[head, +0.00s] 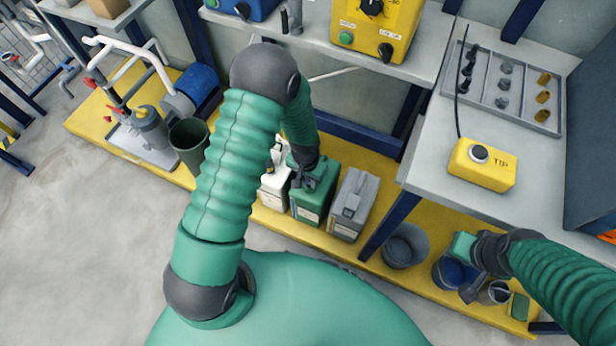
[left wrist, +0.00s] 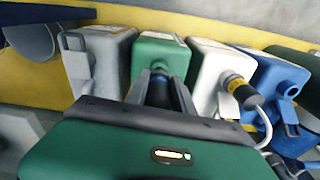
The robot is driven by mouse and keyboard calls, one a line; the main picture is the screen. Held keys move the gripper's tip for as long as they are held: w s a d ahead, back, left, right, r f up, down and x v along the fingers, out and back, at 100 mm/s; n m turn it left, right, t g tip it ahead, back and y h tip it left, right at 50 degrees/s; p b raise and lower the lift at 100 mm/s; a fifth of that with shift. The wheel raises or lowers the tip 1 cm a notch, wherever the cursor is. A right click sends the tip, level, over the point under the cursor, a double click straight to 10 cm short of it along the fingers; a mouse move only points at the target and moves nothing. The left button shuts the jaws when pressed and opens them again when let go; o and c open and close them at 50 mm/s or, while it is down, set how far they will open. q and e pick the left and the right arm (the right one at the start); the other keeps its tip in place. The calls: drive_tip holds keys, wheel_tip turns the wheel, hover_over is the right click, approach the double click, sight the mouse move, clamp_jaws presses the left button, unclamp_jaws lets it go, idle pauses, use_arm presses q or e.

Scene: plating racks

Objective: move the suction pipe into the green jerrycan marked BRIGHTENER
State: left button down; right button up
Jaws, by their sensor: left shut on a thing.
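The green jerrycan (head: 314,198) stands on the yellow lower shelf between a white and a grey can; its label is too small to read. My left gripper (head: 303,180) is over its top. In the left wrist view the fingers (left wrist: 160,90) are shut on a dark part, seemingly the cap of the green can (left wrist: 160,55). The suction pipe (left wrist: 240,90), with a dark yellow-banded head and pale hose, stands at the white can (left wrist: 208,65); its lower end is hidden. My right gripper (head: 472,288) is low at the right, over the buckets; its jaws are unclear.
A grey can (head: 352,204) stands right of the green one; a blue can (left wrist: 272,85) stands beyond the white one. Grey bucket (head: 405,246) and blue bucket (head: 452,272) stand on the shelf under the bench (head: 425,150). Open floor lies at left.

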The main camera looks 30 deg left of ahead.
use_arm(q)
drive_tip(key=shift+f+b, duration=0.65)
drive_tip(key=shift+f, duration=0.7)
idle(0.3)
drive_tip(key=c, duration=1)
unclamp_jaws()
drive_tip(key=r+p, duration=0.2)
drive_tip(key=r, duration=0.3)
drive_tip(key=r+p, duration=0.2)
drive_tip(key=r, duration=0.4)
drive_tip(key=s+r+p, duration=0.1)
drive_tip(key=r+p, duration=0.2)
drive_tip(key=r, duration=0.2)
drive_tip(key=shift+r, duration=0.35)
drive_tip(key=shift+s, duration=0.1)
